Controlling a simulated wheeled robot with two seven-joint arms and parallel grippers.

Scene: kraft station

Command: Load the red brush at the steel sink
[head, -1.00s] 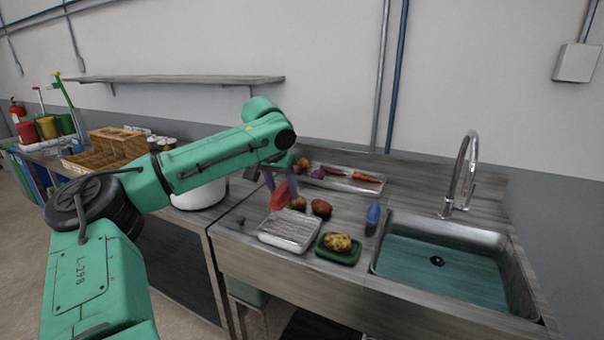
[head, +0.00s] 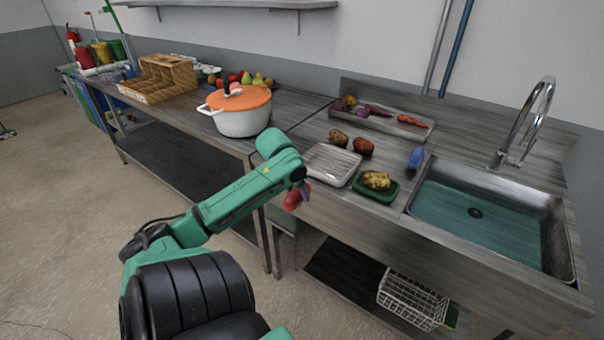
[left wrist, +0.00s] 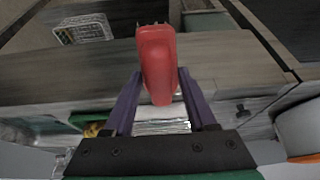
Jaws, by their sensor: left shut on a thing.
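My left gripper (head: 300,190) is in front of the counter's front edge, left of the sink. It is shut on the red brush (head: 293,199), which is partly hidden by the wrist in the head view. In the left wrist view the red brush (left wrist: 157,62) sits between the two purple fingers (left wrist: 156,98), its body pointing out past them. The steel sink (head: 565,240) is at the right, holding blue-green water (head: 470,205), with a curved faucet (head: 528,120) behind it. My right gripper is not in view.
A white pot with orange lid (head: 242,112) stands left. A wire basket (head: 411,298) is below.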

